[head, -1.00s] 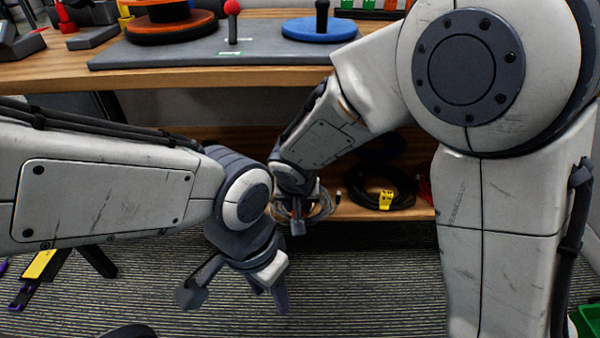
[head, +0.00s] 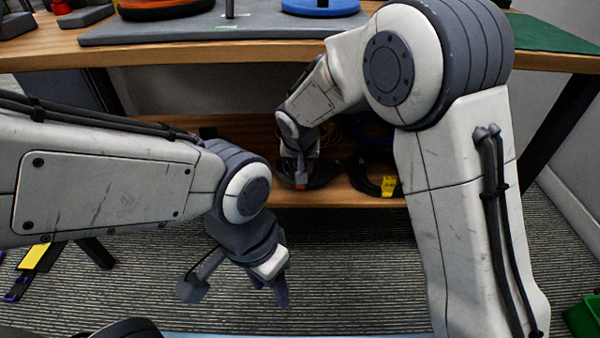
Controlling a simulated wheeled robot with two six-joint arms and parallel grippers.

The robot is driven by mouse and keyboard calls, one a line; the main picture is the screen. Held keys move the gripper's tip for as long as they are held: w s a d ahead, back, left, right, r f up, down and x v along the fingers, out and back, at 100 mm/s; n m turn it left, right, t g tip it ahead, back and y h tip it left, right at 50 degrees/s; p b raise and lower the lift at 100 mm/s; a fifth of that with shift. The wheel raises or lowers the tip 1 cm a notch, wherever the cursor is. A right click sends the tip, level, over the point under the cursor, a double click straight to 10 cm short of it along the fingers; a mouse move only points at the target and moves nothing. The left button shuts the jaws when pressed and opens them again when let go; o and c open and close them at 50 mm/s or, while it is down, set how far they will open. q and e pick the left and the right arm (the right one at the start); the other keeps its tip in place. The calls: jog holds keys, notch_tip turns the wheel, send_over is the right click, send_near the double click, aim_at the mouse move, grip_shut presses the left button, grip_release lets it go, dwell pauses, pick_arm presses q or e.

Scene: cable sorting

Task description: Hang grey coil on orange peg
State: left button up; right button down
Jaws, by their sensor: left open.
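My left gripper (head: 235,290) hangs open and empty over the carpet, in front of the bench. My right gripper (head: 299,178) reaches down to the lower shelf, at a dark cable coil (head: 322,176). Its fingers are small and partly hidden by its own wrist, so I cannot tell whether it is open or shut. I cannot clearly make out a grey coil now. The grey peg board (head: 125,34) lies on the bench top, cut off by the top edge of the picture. An orange coil (head: 160,12) shows there; no peg's orange colour can be made out.
A black coil (head: 361,182) with a yellow tag (head: 389,185) lies on the lower shelf (head: 345,195), right of my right gripper. A blue coil (head: 320,7) is on the board. A green mat (head: 550,35) covers the bench's right. A green bin (head: 583,318) stands at lower right.

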jog(key=shift+f, duration=0.15)
jog(key=c, duration=0.5)
grip_release()
jog(key=shift+c, duration=0.2)
